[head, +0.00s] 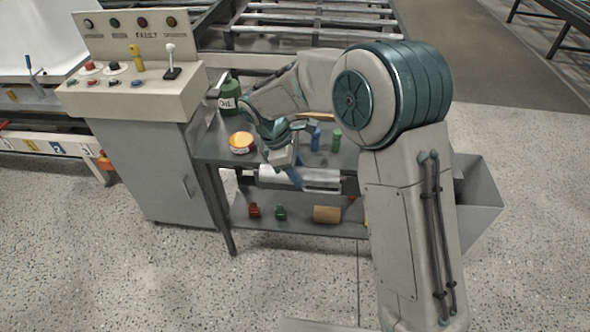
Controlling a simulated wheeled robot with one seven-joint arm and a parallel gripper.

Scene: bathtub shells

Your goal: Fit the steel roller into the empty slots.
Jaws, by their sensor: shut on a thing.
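The steel roller (318,178) shows as a pale horizontal cylinder at the front of the grey work table, just below its top. My gripper (294,177) reaches down over the table's front edge and is shut on the roller, left of its middle. One blue finger crosses the roller's near side; the other finger is hidden. Whether the roller touches the table cannot be told. A conveyor bed (315,28) with several pale cross rollers lies at the back, with wide gaps between them. The empty slots are too small to make out.
The work table (215,150) carries a green oil can (230,97), an orange-lidded tin (241,142), and blue (316,139) and green (336,140) bottles. Its lower shelf holds small parts. A control console (135,95) stands left. A grey bin (480,195) stands right. Front floor is clear.

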